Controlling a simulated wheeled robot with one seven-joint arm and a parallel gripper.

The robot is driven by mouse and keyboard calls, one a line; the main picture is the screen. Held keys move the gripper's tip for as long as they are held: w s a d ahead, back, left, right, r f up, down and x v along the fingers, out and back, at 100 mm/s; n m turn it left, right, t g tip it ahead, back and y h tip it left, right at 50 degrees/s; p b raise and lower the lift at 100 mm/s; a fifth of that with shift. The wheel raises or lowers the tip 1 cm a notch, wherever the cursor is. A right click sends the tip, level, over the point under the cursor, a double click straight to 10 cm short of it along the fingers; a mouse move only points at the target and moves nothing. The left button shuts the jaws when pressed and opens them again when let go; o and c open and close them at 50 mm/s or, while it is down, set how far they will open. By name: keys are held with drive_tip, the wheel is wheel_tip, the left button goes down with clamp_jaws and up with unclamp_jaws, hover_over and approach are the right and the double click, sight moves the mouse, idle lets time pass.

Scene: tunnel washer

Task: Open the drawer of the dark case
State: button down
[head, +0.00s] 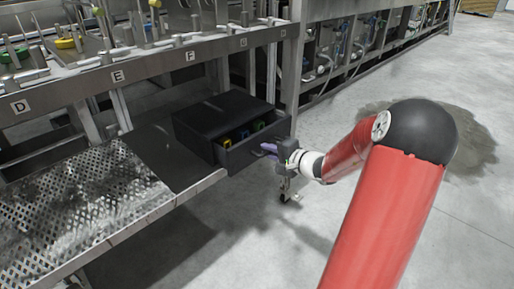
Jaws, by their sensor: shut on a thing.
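The dark case (215,112) sits on the lower shelf of the washer frame, in the middle of the head view. Its drawer (250,150) is pulled out part of the way toward the lower right. Small yellow, green and blue things (245,134) show inside the drawer. My gripper (268,148) is at the drawer's front, its purple fingers shut at the drawer's handle. The handle itself is mostly hidden by the fingers.
A perforated metal shelf (70,210) lies left of a dark mat (170,155). A rail with letter labels (120,76) runs above the case. A metal post (292,60) stands behind the drawer. The grey floor (240,240) in front is open.

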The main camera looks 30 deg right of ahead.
drive_tip(key=f+b+v, duration=0.1)
drive_tip(key=v, duration=0.7)
drive_tip(key=shift+s+f, duration=0.2)
drive_tip(key=shift+f, duration=0.15)
drive_tip(key=c, duration=1.8)
unclamp_jaws()
drive_tip(key=v, duration=0.7)
drive_tip(key=shift+s+d, duration=0.15)
drive_tip(key=shift+s, duration=0.2)
